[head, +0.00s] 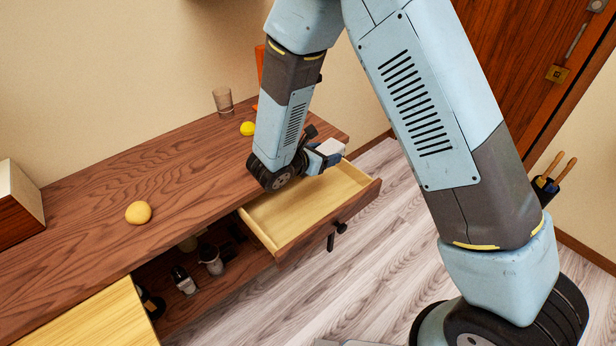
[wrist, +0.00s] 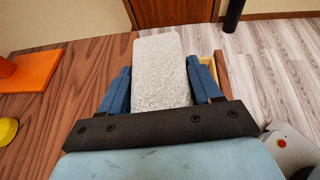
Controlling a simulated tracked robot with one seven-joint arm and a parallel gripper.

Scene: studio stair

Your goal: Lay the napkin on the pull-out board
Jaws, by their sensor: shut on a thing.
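The napkin (wrist: 160,70) is a pale grey, rough-textured block shape in the wrist view. My gripper (wrist: 160,84) is shut on it, with a blue finger on each side. In the head view, my gripper (head: 322,158) is over the back right part of the open drawer, by the sideboard's right end, and the napkin (head: 330,147) shows as a small whitish patch. A light wood board (head: 85,318), apparently the pull-out board, sticks out from the sideboard's front at the lower left. Its visible top is bare, and the frame cuts it off.
The open drawer (head: 290,217) looks empty where visible. The sideboard top (head: 95,195) bears a yellow-orange ball (head: 138,212), a yellow fruit (head: 248,128), a glass (head: 223,100), an orange object (head: 260,62) and a box (head: 18,208). Bottles (head: 183,280) stand on the shelf below.

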